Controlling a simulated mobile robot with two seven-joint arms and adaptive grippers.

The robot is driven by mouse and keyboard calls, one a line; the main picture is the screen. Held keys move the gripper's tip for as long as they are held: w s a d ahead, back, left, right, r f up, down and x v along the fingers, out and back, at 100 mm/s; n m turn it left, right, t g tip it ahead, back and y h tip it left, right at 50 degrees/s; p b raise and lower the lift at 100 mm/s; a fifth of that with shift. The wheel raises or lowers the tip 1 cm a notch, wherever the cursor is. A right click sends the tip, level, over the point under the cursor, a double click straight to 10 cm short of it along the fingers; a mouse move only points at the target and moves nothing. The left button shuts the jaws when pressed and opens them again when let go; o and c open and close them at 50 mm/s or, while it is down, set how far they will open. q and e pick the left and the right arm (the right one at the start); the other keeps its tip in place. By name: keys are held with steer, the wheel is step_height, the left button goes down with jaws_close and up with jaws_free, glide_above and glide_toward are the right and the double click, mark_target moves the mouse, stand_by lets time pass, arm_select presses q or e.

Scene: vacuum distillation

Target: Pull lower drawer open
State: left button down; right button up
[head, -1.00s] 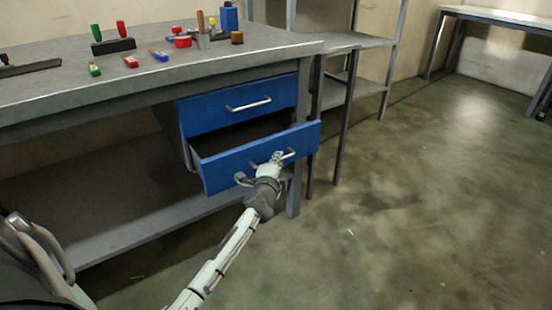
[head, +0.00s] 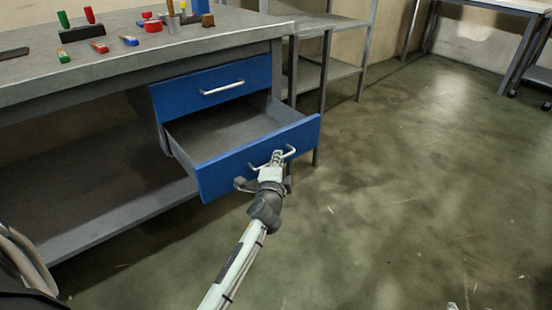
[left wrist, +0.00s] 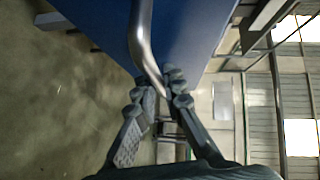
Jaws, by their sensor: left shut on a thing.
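The lower drawer (head: 258,155) is blue-fronted and stands well open under the workbench; its grey inside looks empty. Its silver handle (head: 290,152) is on the front, and it also shows in the left wrist view (left wrist: 143,45). My left gripper (head: 277,160) is shut on this handle, and its fingers show on either side of the bar in the left wrist view (left wrist: 161,90). The upper drawer (head: 212,92), also blue with a silver handle, is closed. My right gripper is not in view.
The grey workbench top (head: 120,60) carries brushes, a dark holder and several small coloured items at the back. A metal shelf unit (head: 330,70) stands behind the bench on the right. The floor (head: 420,180) in front and to the right is clear.

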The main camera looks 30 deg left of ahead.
arm_select(q)
steer(key=c, duration=1.6)
jaws_free()
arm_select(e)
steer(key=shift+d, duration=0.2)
arm_select(q)
steer(key=shift+s, duration=0.15)
steer(key=v, duration=1.1)
steer(key=shift+s, duration=0.35)
steer(key=shift+d+r, duration=0.1)
steer(key=shift+d, duration=0.05)
steer(key=s+f+n+g+h+p, duration=0.2)
steer(key=s+f+n+g, duration=0.3)
steer(key=s, duration=0.6)
steer(key=s+d+f+n+g+h+p, duration=0.1)
steer(key=s+f+n+g+p, duration=0.4)
steer(key=s+f, duration=0.5)
steer(key=shift+s+d+g+h, duration=0.25)
steer(key=shift+s+g+h, duration=0.65)
steer(key=shift+s+g, duration=0.15)
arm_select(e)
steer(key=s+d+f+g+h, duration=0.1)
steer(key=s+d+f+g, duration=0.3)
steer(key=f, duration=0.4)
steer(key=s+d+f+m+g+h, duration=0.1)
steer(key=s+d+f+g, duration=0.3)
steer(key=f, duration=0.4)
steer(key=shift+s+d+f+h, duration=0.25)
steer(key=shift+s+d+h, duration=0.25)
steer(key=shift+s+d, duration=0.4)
